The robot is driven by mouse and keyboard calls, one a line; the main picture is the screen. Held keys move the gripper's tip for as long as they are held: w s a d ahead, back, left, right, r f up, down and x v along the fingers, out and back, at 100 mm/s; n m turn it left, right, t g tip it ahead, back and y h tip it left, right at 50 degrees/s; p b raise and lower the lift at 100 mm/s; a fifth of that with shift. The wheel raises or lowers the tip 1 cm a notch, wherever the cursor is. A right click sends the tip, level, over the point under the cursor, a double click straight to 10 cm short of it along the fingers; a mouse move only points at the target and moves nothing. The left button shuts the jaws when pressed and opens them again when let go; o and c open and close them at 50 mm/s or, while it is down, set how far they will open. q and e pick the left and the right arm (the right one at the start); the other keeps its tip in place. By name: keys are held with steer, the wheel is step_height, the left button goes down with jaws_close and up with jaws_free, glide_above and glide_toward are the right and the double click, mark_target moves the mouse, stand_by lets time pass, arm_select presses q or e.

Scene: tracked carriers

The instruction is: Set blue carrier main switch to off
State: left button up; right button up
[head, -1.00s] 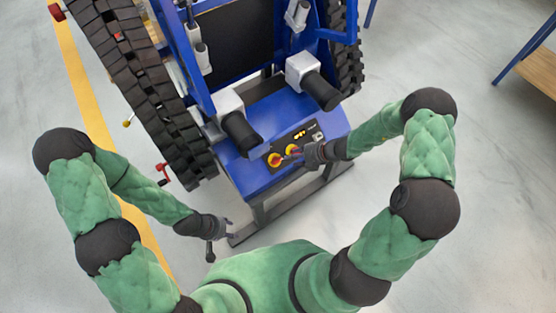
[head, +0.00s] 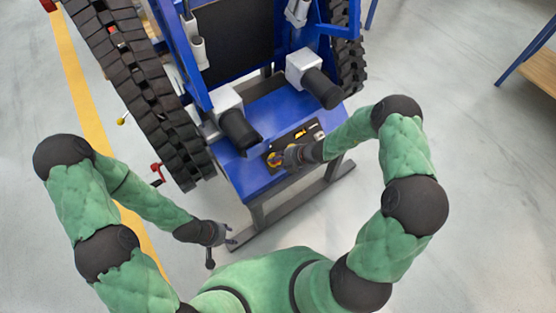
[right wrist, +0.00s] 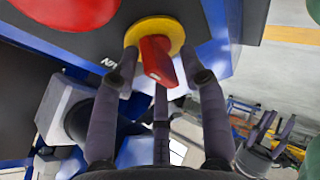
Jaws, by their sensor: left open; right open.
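The blue carrier (head: 262,182) stands ahead of me, with a dark control panel (head: 315,129) on its front. A rotary switch with a red handle on a yellow disc (right wrist: 158,60) is close up in the right wrist view. My right gripper (head: 280,158) is at the panel and hides part of it in the head view. In the right wrist view its open fingers (right wrist: 164,78) lie on either side of the red handle; I cannot tell whether they touch it. My left gripper (head: 224,240) is open and empty, low beside the carrier's frame.
Another red part (right wrist: 65,10) is on the panel beside the switch. Two black cylinders (head: 240,128) stick out above the panel. A black track (head: 140,80) and a red crank (head: 157,174) are at left. Floor at right is clear up to a wooden table (head: 540,72).

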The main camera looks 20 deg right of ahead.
jaws_close()
